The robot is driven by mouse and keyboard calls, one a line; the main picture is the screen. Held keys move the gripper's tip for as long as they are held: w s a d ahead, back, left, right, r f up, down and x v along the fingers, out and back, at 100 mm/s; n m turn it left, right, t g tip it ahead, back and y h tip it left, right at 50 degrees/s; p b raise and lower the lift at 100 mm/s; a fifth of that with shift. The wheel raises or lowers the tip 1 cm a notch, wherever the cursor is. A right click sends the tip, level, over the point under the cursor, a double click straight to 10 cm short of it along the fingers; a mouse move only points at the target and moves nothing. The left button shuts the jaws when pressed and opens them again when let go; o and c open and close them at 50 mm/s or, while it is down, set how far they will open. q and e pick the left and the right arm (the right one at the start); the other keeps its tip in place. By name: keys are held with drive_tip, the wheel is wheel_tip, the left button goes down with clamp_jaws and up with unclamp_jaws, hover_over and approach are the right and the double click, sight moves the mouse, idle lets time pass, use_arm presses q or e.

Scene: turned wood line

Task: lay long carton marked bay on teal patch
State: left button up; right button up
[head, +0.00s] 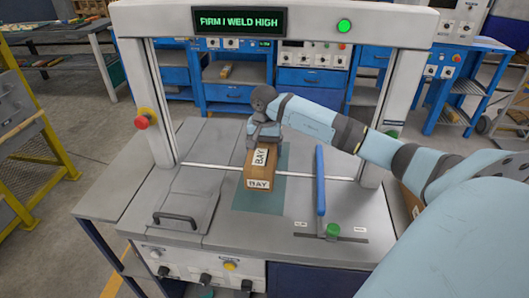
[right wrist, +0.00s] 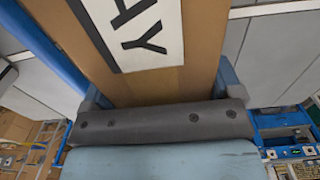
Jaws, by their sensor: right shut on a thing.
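The long brown carton marked BAY (head: 259,172) is on or just over the teal patch (head: 270,193) on the machine's grey top; whether it touches cannot be told. Its near end lies over the patch's left part, and teal shows to its right and in front. My right gripper (head: 264,142) is at the carton's far end, shut on it. In the right wrist view the carton (right wrist: 190,75) fills the space between the fingers, with part of its white label showing. My left gripper is not in view.
A blue-handled lever (head: 320,180) with a green knob stands right of the patch. A hatch with a dark handle (head: 175,218) is at left. The machine's frame posts rise on both sides, with a sign bar (head: 240,22) above. Another carton (head: 412,200) shows partly behind my right arm.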

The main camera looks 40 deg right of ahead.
drive_tip(key=shift+f, duration=0.5)
wheel_tip(320, 180, down, 3)
drive_tip(key=shift+f+b, duration=0.1)
drive_tip(key=shift+b, duration=0.85)
drive_tip(key=shift+f, duration=0.1)
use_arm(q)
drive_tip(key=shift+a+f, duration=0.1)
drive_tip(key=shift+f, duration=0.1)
